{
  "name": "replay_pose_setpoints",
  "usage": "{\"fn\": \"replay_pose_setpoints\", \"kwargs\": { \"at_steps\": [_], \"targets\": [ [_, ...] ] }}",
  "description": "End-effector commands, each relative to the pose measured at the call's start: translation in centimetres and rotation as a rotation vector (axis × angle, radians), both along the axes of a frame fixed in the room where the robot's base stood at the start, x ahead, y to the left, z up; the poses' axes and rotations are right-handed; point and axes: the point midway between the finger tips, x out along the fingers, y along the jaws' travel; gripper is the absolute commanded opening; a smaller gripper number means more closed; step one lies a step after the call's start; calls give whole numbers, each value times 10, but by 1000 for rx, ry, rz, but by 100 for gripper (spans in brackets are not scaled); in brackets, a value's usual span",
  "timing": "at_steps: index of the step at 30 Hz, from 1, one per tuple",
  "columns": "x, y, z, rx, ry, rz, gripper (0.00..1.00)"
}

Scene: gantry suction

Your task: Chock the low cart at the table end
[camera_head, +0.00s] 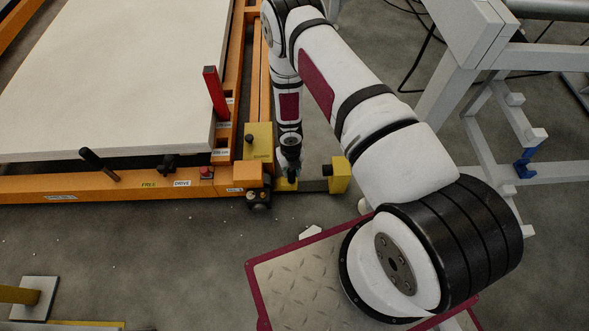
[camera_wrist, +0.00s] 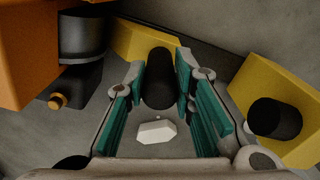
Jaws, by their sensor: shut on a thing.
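The low cart is an orange frame (camera_head: 110,187) under a white slab (camera_head: 110,75). A dark wheel (camera_head: 259,198) sits below its near right corner, and also shows in the wrist view (camera_wrist: 83,36). My gripper (camera_head: 288,176) is low beside this corner. In the wrist view its teal fingers (camera_wrist: 165,100) are shut on the black knob (camera_wrist: 160,78) of a yellow chock (camera_wrist: 135,42). The chock is near the wheel; whether they touch is hidden. A second yellow block (camera_head: 338,175) with a black knob stands to the right, also in the wrist view (camera_wrist: 285,95).
A yellow block (camera_head: 258,143) with a black knob is at the cart's corner. A dark strip (camera_head: 313,186) lies on the floor between my gripper and the right block. A small white piece (camera_wrist: 157,131) shows below the fingers. A grey frame (camera_head: 475,70) stands at the right.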

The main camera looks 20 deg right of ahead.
Motion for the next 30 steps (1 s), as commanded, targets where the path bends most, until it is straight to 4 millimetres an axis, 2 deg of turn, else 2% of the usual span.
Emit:
{"fn": "replay_pose_setpoints", "kwargs": {
  "at_steps": [24,25,27,28,30],
  "targets": [
    [1,3,-8,0,0,-1,0],
    [1,3,-8,0,0,-1,26],
    [1,3,-8,0,0,-1,42],
    [1,3,-8,0,0,-1,47],
    [1,3,-8,0,0,-1,47]
  ]
}}
